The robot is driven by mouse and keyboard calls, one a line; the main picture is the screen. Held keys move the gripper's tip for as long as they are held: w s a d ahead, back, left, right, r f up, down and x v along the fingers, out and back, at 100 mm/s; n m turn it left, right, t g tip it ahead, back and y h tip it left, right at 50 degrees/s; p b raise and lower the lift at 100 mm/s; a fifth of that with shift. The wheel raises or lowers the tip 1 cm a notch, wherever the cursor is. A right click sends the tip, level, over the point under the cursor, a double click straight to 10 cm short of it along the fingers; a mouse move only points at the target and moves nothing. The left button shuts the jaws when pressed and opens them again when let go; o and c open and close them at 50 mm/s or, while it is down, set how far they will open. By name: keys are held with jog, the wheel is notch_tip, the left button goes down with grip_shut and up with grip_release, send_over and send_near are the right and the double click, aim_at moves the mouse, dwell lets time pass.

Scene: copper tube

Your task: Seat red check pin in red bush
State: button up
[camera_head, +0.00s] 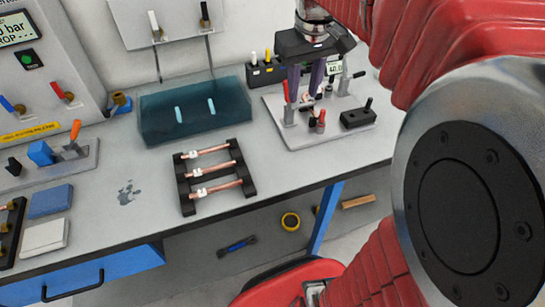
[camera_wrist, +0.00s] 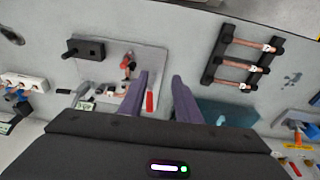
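My gripper (camera_head: 303,95) is above the fixture plate (camera_head: 345,133), pointing down, its two purple fingers apart. In the wrist view my gripper (camera_wrist: 161,76) shows a clear gap with nothing between the fingertips. A small red upright piece with a dark top (camera_head: 320,122) stands on the plate, in front of the fingers; it also shows in the wrist view (camera_wrist: 128,66), left of the fingers. I cannot tell whether it is the pin, the bush, or both. A red handle (camera_head: 286,91) is beside the left finger and also shows in the wrist view (camera_wrist: 150,101).
A black block with a knob (camera_head: 358,118) is on the plate's right side. A black rack (camera_head: 187,190) holds three copper tubes on the bench, left of the fixture. A dark teal bin (camera_head: 195,112) stands behind the rack. Bare bench lies between rack and plate.

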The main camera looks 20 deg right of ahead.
jog(key=s+a+f+t, duration=0.1)
jog(key=s+a+f, duration=0.1)
jog(key=s+a, duration=0.4)
jog(key=s+a+f+t, duration=0.2)
jog(key=s+a+f, duration=0.1)
jog(key=s+a, duration=0.4)
jog(key=shift+f+t+y, duration=0.3)
jog(key=shift+d, duration=0.1)
